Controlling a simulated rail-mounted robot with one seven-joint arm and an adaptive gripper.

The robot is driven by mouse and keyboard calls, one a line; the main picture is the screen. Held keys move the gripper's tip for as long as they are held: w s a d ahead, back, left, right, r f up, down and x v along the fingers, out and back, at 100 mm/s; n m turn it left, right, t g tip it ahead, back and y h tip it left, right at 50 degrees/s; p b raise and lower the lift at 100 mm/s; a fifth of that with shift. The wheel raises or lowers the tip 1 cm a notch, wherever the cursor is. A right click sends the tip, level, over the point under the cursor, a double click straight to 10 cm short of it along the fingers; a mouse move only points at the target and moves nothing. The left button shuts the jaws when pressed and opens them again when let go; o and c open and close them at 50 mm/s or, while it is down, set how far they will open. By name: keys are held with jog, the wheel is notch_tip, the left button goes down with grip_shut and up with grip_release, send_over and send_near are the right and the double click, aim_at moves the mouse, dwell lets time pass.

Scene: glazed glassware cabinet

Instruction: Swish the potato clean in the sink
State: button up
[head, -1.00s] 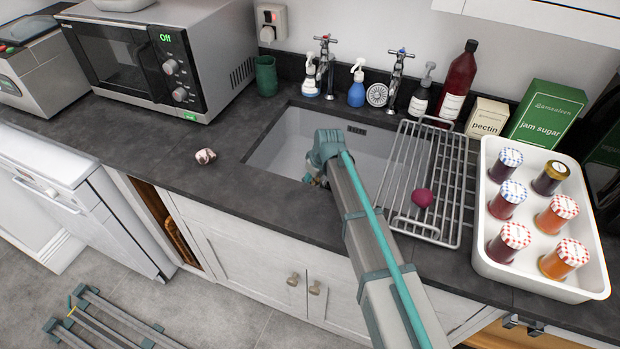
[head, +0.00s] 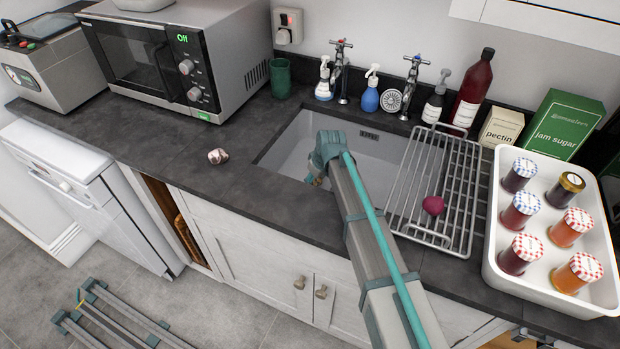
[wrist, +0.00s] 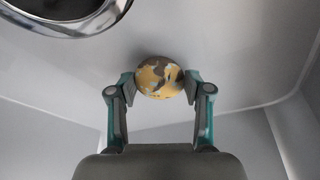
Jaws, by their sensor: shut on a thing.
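The potato (wrist: 160,77) shows in the wrist view as a yellow lump with brown and pale blotches. My gripper (wrist: 159,88) is shut on it, with one finger at each side. In the head view my gripper (head: 315,178) is down in the sink (head: 290,155), near its front left part, and the wrist hides most of it and the potato.
A wire rack (head: 447,200) with a dark pink round vegetable (head: 433,205) covers the sink's right side. A small brown-and-white lump (head: 217,156) lies on the counter at left. A white tray (head: 495,240) of jars stands at right. Taps (head: 412,85) and bottles line the back.

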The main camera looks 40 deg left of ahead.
jog(key=d, duration=0.3)
jog(key=shift+w+d, duration=0.15)
jog(key=shift+w, duration=0.15)
jog(key=shift+s+a, duration=0.2)
jog(key=shift+a, duration=0.8)
jog(key=shift+s+a, duration=0.15)
jog(key=shift+a, duration=0.8)
jog(key=shift+s+a, duration=0.2)
jog(key=shift+a, duration=0.8)
jog(key=shift+w+d, duration=0.2)
jog(key=shift+d, duration=0.8)
jog(key=shift+w+d, duration=0.15)
jog(key=shift+d, duration=0.8)
jog(key=shift+w+d, duration=0.2)
jog(key=shift+d, duration=0.8)
jog(key=shift+s+a, duration=0.2)
jog(key=shift+a, duration=0.8)
jog(key=shift+s+a, duration=0.15)
jog(key=shift+a, duration=0.85)
jog(key=shift+s+a, duration=0.2)
jog(key=shift+a, duration=0.8)
notch_tip(320, 180, up, 10)
jog(key=p, duration=0.4)
notch_tip(320, 180, up, 16)
jog(key=p, duration=0.7)
jog(key=shift+p, duration=0.4)
